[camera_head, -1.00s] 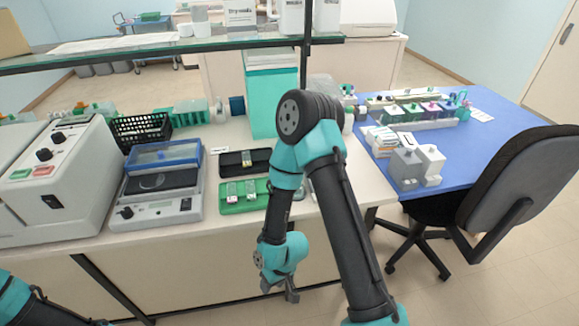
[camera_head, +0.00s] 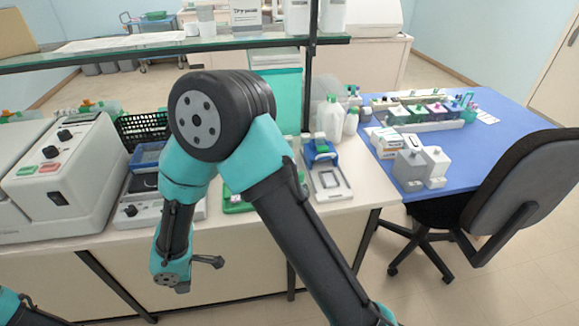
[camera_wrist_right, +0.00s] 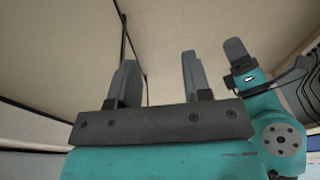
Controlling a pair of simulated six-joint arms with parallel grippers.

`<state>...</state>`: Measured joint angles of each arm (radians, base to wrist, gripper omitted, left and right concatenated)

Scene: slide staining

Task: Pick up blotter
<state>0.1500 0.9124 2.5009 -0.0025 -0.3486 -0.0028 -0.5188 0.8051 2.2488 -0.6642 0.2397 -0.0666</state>
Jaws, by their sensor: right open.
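A blue blotter (camera_head: 320,153) with a green knob stands on the bench to the right of my raised right arm in the head view. It rests at the back of a grey tray-like base (camera_head: 331,184). My right gripper (camera_wrist_right: 160,78) is open in the wrist view, with nothing between its two fingers. In the head view my right gripper (camera_head: 207,261) hangs in front of the bench, below its top and well to the left of the blotter. Only part of my left arm shows at the lower left corner; its gripper is not clearly seen.
A white bottle (camera_head: 330,117) stands close behind the blotter. A green slide tray (camera_head: 236,203) is partly hidden by my right arm. A staining machine (camera_head: 62,175) stands at left. The shelf (camera_head: 120,55) spans above the bench. A chair (camera_head: 515,195) stands at right.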

